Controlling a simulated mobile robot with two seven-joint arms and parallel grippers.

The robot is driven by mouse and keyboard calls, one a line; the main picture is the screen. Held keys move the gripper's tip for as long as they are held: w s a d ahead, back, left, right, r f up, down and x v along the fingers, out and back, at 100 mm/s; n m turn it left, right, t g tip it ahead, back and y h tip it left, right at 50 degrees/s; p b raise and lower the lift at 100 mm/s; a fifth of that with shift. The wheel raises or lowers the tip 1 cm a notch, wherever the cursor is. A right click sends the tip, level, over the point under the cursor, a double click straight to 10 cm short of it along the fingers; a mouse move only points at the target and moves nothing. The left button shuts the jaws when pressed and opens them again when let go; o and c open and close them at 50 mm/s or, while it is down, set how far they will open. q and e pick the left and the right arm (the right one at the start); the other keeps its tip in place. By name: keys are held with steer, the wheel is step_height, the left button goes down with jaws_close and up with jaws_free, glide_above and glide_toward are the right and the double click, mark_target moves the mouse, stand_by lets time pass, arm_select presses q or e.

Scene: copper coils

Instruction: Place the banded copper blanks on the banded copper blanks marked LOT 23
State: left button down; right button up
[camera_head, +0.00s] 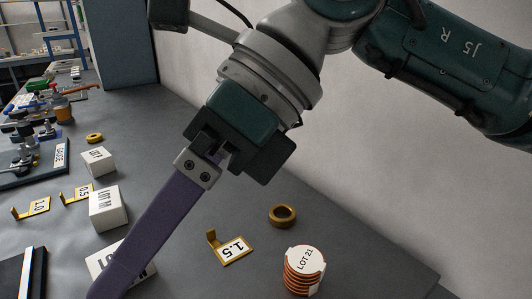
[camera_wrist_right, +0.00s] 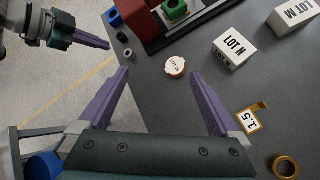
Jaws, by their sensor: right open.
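A stack of copper blanks with a white top label reading LOT 21 (camera_head: 303,272) stands upright at the lower right in the head view. In the right wrist view, another round, copper-edged piece with a white label (camera_wrist_right: 175,67) lies ahead of my right gripper (camera_wrist_right: 160,76); its label starts LOT 2, but its last figure is too small to read surely. The right gripper is open, its purple fingers apart with nothing between them. In the head view one long purple finger points to the lower left. My left gripper (camera_wrist_right: 100,42) shows partly at the wrist view's top left; its opening is unclear.
A brass ring (camera_head: 282,215) and a yellow 1.5 marker (camera_head: 232,248) lie near the LOT 21 stack. White boxes LOT M (camera_head: 108,208) and LOT N (camera_wrist_right: 237,48) stand nearby. A red-and-black fixture (camera_wrist_right: 175,18) is beyond the labelled piece. Bare table lies right of the ring.

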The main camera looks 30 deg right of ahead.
steer(key=a+r+m+t+y, duration=0.2)
steer(key=a+r+y, duration=0.2)
steer(key=r, duration=0.2)
steer(key=a+r+m+t+y, duration=0.1)
steer(key=a+r+m+y, duration=0.2)
steer(key=r+y, duration=0.25)
steer(key=w+d+r+m+t+h, duration=0.2)
steer(key=w+d+r+m+t, duration=0.4)
steer(key=m+t, duration=0.75)
steer(key=w+d+f+m+t+h, duration=0.1)
steer(key=d+f+m+h, duration=0.2)
steer(key=d+m+h, duration=0.4)
steer(key=w+d+f+m+t+h, duration=0.1)
steer(key=d+f+m+t+h, duration=0.2)
steer(key=m+h, duration=0.55)
steer(key=s+d+f+m+g+h, duration=0.1)
steer(key=s+d+f+m+g, duration=0.25)
steer(key=f, duration=0.25)
steer(key=s+d+f+m+g+h, duration=0.2)
steer(key=d+f+m+g, duration=0.1)
steer(key=f+m+g, duration=0.3)
steer(key=s+f+m+g+y, duration=0.1)
steer(key=s+f+g, duration=0.3)
steer(key=s+f, duration=0.2)
steer(key=s+a+f+g+y, duration=0.1)
steer(key=s+f+g, duration=0.3)
steer(key=s, duration=0.6)
steer(key=shift+s+a+f+m, duration=0.25)
steer(key=shift+s+f+m, duration=0.15)
steer(key=shift+f, duration=0.55)
